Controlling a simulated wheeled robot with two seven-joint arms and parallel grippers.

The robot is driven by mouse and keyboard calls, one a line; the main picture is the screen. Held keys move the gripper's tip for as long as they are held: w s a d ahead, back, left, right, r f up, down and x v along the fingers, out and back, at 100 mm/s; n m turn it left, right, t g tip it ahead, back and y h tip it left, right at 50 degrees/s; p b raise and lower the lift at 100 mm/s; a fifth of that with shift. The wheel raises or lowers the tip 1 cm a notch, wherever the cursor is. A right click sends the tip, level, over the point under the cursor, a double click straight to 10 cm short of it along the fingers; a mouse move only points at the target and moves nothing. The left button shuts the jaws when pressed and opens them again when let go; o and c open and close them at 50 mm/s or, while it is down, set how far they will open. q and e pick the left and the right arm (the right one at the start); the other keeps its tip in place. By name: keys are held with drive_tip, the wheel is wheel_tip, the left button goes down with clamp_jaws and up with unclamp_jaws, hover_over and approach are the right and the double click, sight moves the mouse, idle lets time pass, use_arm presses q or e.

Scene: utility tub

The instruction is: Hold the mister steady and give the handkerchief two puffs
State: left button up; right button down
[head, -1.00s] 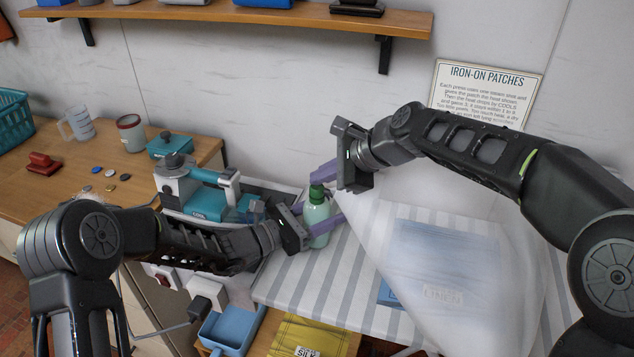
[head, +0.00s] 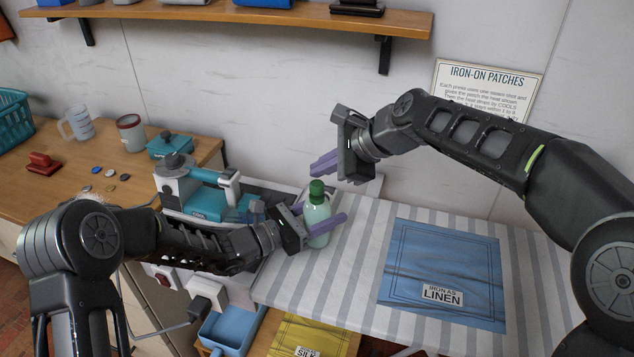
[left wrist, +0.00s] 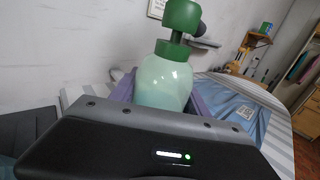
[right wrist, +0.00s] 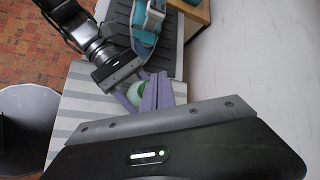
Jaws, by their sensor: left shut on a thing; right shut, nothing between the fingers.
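The mister (head: 317,212) is a pale green bottle with a dark green spray head. It stands upright at the left end of the striped ironing board (head: 290,276). My left gripper (head: 322,222) is shut around its body; the left wrist view shows the bottle (left wrist: 165,82) between the fingers, its nozzle pointing right. My right gripper (head: 322,166) is shut and empty, just above and behind the spray head in the head view, with no clear contact. The blue handkerchief (head: 445,262), labelled "IRON AS LINEN", lies on the board to the right of the mister, with some creases.
A teal and white iron (head: 205,190) stands on its rest left of the mister. A yellow cloth (head: 310,337) labelled silk and a blue bin (head: 228,332) sit below the board's front edge. The wall is close behind. A shelf (head: 240,17) hangs above.

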sight(321, 185)
drive_tip(key=shift+r, duration=2.5)
idle(0.7)
wheel_tip(321, 185, up, 4)
drive_tip(key=shift+f, duration=0.1)
idle(0.3)
drive_tip(key=shift+f, duration=4.4)
drive_tip(key=shift+f, duration=0.1)
drive_tip(key=shift+f, duration=0.3)
